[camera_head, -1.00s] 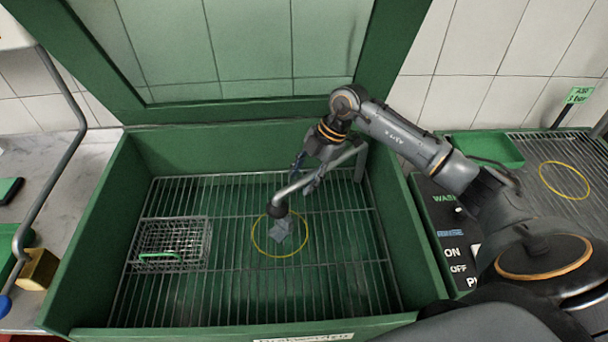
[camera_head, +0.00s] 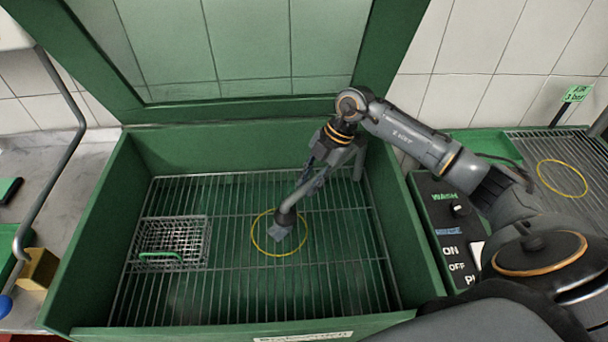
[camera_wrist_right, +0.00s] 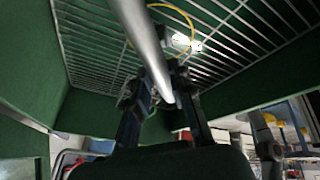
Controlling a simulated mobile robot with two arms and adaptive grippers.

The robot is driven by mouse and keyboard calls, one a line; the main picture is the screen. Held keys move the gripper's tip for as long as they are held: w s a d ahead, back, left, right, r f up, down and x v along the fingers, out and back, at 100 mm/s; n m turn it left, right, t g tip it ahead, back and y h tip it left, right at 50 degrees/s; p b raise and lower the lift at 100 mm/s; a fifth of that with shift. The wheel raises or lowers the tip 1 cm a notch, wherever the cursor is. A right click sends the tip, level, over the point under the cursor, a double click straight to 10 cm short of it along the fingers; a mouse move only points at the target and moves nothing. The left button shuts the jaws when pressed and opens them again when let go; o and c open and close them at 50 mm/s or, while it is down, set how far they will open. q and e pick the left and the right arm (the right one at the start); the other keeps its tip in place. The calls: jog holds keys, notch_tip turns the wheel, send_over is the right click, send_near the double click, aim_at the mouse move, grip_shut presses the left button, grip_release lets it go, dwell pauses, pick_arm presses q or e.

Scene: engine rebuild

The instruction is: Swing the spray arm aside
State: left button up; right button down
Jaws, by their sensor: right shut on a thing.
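The spray arm (camera_head: 297,196) is a bent grey tube over the grate in the green washer basin. My right gripper (camera_head: 312,180) reaches in from the right and is shut on the tube. In the right wrist view, the tube (camera_wrist_right: 143,40) passes between the fingers (camera_wrist_right: 162,95). A small grey piece (camera_head: 280,233) shows just below the nozzle; I cannot tell whether it is attached. My left gripper is not in view.
A wire basket (camera_head: 172,243) with a green handle sits on the grate at the left. The basin's right wall (camera_head: 405,225) stands beside my right arm, with a control panel (camera_head: 455,230) beyond it. The raised lid (camera_head: 240,105) stands behind. The front of the grate is clear.

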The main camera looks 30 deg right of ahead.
jog(key=s+d+n+g+b, duration=0.1)
jog(key=s+d+n+g, duration=0.2)
jog(key=s+d+n, duration=0.5)
jog(key=shift+s+d+h+b, duration=0.4)
jog(key=shift+s+d, duration=0.35)
jog(key=shift+s, duration=1.4)
jog(key=c, duration=1.2)
grip_release()
jog(key=shift+o, duration=0.2)
jog(key=v, duration=1.2)
jog(key=shift+w, duration=0.25)
